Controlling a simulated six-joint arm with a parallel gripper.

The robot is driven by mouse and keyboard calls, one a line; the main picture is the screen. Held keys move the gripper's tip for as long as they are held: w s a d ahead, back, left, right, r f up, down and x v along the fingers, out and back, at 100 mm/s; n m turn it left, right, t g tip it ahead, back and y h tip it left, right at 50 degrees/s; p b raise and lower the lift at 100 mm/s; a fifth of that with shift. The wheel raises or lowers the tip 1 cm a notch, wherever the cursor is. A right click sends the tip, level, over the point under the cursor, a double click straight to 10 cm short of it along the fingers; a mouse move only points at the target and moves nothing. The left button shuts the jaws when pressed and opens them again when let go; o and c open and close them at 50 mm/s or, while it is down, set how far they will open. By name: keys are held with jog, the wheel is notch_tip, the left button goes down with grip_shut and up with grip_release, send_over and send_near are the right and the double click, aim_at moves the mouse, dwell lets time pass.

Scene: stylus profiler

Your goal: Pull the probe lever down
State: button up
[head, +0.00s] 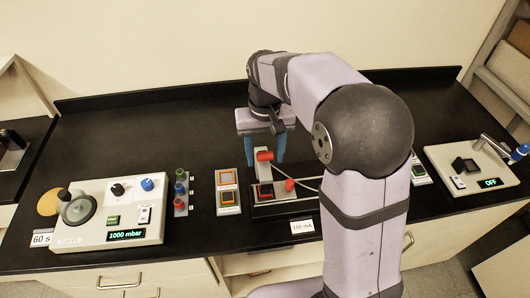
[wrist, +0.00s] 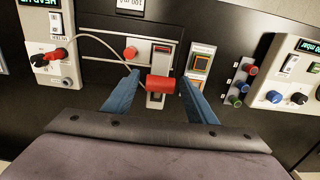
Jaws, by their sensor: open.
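The probe lever shows as a red cylindrical handle (head: 264,155) on a pale arm, standing up from the black profiler stage (head: 270,211). In the wrist view the red handle (wrist: 160,84) lies crosswise between the two blue fingers. My gripper (head: 264,150) is open and pointing down at the lever. In the wrist view my gripper (wrist: 160,76) has a fingertip near each end of the handle; I cannot tell whether either touches it. A red knob (head: 290,185) sits beside the lever on the stage. My arm hides part of the stage's right side.
Left of the stage are sample tiles (head: 228,178), a rack of coloured knobs (head: 181,192) and a console reading 1000 mbar (head: 92,232). A box reading OFF (head: 467,168) stands at right. A thin cable (wrist: 100,40) runs to the stage. The back of the bench is clear.

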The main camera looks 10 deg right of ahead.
jog(key=shift+f, duration=0.25)
grip_shut()
jog(key=b, duration=0.2)
jog(key=f+t+b, duration=0.1)
jog(key=b, duration=0.1)
jog(key=shift+s+f, duration=0.1)
jog(key=shift+s, duration=0.2)
jog(key=t+b, duration=0.1)
jog(key=b, duration=0.1)
jog(key=f+t+b, duration=0.1)
jog(key=b, duration=0.2)
jog(key=shift+s+f+t+b, duration=0.15)
jog(key=shift+s+t+b, duration=0.2)
jog(key=shift+s+t, duration=0.05)
jog(key=shift+s+t+b, duration=0.15)
jog(key=shift+t+b, duration=0.25)
jog(key=shift+b, duration=0.55)
grip_release()
